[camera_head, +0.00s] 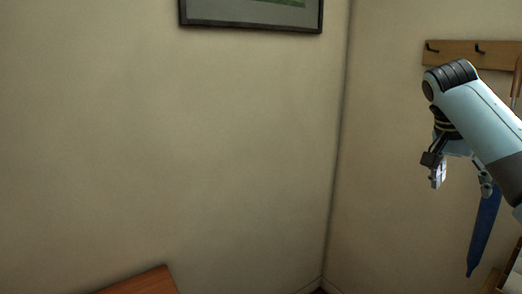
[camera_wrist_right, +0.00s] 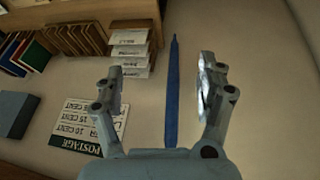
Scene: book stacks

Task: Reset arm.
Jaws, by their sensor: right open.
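My right arm comes in from the right edge of the head view, bent at its elbow, with the right gripper (camera_head: 436,172) hanging below it in front of the wall. In the right wrist view the right gripper (camera_wrist_right: 160,85) has its two fingers spread wide apart, with nothing held between them. A closed blue umbrella (camera_wrist_right: 173,90) shows beyond the gap between the fingers. My left gripper is in neither view.
A wooden hook rail (camera_head: 465,53) is on the right wall, near my arm. A framed picture (camera_head: 250,22) hangs above. A brown wooden top (camera_head: 142,281) shows at the bottom. The wrist view shows a postage sign (camera_wrist_right: 85,122), envelopes in a rack (camera_wrist_right: 130,52) and several books (camera_wrist_right: 35,55).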

